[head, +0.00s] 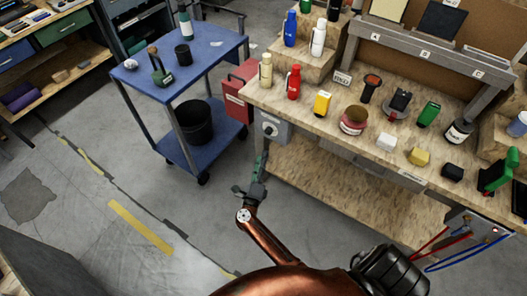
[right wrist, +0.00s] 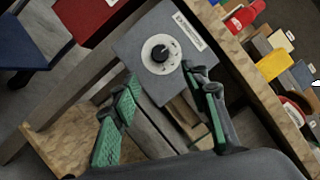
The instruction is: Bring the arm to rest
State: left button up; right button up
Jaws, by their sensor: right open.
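My right gripper (head: 260,166) is held over the floor just left of the workbench's front left corner, on my copper-coloured arm (head: 268,240). In the right wrist view its two green-padded fingers (right wrist: 160,82) stand apart, with nothing between the pads. Beyond them is a grey box with a black dial (right wrist: 160,54) on the bench's side; the head view shows this box (head: 272,131) too. I cannot tell the exact gap between the fingers and the box. My left gripper is not in view.
The wooden workbench (head: 318,122) holds several bottles, tools and blocks. A blue cart (head: 207,60) with a black bin (head: 196,122) stands at the upper left. A red box (head: 238,90) sits between them.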

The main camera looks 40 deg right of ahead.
jog(key=shift+s+a, duration=0.15)
dwell(0.4)
